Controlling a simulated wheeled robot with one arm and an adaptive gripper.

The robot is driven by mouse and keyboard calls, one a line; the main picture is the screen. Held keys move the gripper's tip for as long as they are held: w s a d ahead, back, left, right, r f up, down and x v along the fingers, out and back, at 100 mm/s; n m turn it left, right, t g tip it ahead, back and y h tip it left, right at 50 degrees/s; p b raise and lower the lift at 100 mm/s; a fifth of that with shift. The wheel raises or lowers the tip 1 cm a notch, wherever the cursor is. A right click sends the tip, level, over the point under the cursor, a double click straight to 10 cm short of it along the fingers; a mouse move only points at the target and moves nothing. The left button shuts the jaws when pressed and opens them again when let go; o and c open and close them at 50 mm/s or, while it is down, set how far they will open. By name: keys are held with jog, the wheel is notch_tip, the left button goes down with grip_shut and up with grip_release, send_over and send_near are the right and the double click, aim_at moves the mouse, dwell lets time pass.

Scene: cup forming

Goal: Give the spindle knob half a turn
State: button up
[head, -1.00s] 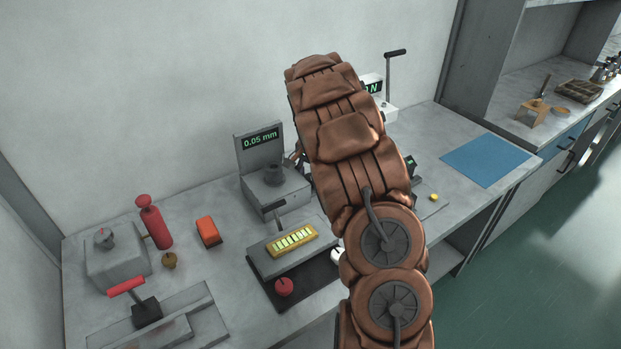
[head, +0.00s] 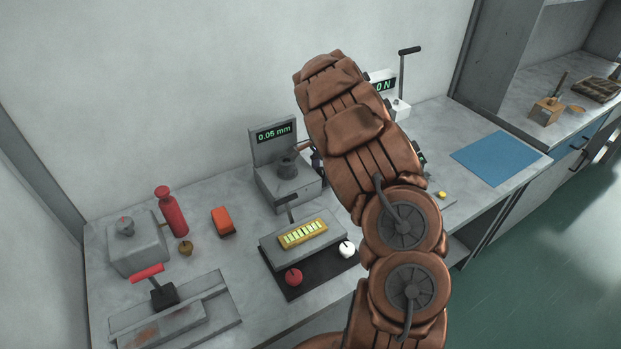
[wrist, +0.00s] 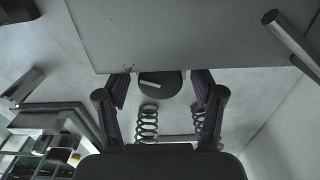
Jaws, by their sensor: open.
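The spindle knob (head: 287,166) is a dark grey round knob on top of the grey gauge unit (head: 284,194), whose display (head: 273,133) reads 0.05 mm. In the wrist view the knob (wrist: 160,88) is a dark disc with a pale bar mark. My gripper (wrist: 160,80) is open, with one dark finger on each side of the knob and a gap showing on both sides. How far the fingertips reach down beside it I cannot tell. In the head view my brown arm hides most of the gripper, just right of the knob.
A red cylinder (head: 171,212) and an orange block (head: 223,221) stand left.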

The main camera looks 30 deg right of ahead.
aim_at(321, 173)
jog(key=shift+r+m+p, duration=0.15)
jog(key=shift+m+p, duration=0.45)
jog(key=shift+m, duration=0.2)
jog(key=shift+r+b, duration=0.25)
jog(key=shift+b, duration=0.05)
notch_tip(321, 173, up, 8)
jog(key=shift+s+a+f+b, duration=0.15)
jog(key=shift+f+b, duration=0.05)
jog(key=shift+b, duration=0.6)
jog(key=shift+s+a+r, duration=0.15)
jog(key=shift+a+r, duration=0.05)
jog(key=shift+r, duration=0.05)
jog(key=s+a+r+n, duration=0.5)
jog(key=s+a, duration=0.3)
jog(key=s, duration=0.1)
jog(key=s+a+r+n+p, duration=0.1)
jog(key=s+a+r+n, duration=0.4)
jog(key=s+a, duration=0.3)
jog(key=shift+s+a+r+g, duration=0.15)
jog(key=shift+s+g, duration=0.25)
jog(key=shift+s, duration=0.35)
jog(key=shift+s+a, duration=0.1)
